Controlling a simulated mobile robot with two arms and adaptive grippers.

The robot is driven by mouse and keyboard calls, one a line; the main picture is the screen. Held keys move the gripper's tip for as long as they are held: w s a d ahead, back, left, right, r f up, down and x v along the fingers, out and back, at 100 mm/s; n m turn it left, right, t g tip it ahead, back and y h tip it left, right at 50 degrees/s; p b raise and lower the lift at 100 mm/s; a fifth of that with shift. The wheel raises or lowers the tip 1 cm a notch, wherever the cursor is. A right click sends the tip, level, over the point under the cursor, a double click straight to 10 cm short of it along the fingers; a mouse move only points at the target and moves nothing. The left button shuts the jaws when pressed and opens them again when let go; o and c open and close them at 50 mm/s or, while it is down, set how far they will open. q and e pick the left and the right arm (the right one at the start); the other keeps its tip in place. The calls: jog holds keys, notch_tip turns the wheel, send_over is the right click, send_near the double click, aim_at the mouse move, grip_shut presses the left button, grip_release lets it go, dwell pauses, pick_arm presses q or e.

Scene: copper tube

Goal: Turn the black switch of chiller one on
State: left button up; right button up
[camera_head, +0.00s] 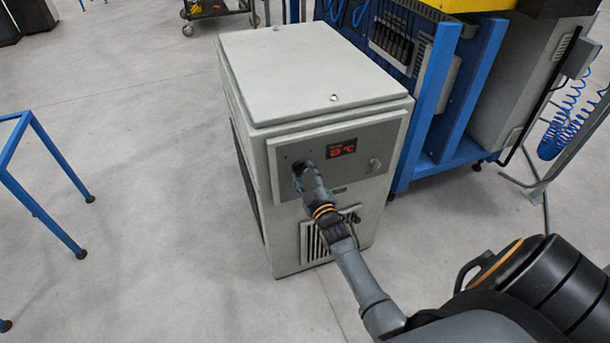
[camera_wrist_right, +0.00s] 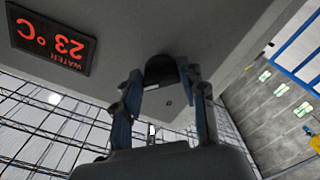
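Chiller one is a light grey box (camera_head: 314,68) on the floor in the head view. Its front panel has a lit red display (camera_head: 341,148), and the display shows upside down in the right wrist view (camera_wrist_right: 51,38), reading water 23 °C. The black switch (camera_wrist_right: 160,69) shows in the right wrist view, between the fingertips of my right gripper (camera_wrist_right: 164,78). The fingers stand on either side of it and look closed against it. In the head view my right gripper (camera_head: 301,172) reaches the panel's left part and hides the switch. My left gripper is not in view.
A blue-framed machine (camera_head: 422,110) stands close behind and right of the chiller. A blue table frame (camera_head: 45,205) stands at the left. A round knob (camera_head: 375,164) sits right of the display. Floor is clear left of the chiller.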

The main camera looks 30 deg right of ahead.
jog(key=o, duration=0.4)
jog(key=shift+o, duration=0.2)
jog(key=v, duration=1.2)
jog(key=shift+f, duration=0.15)
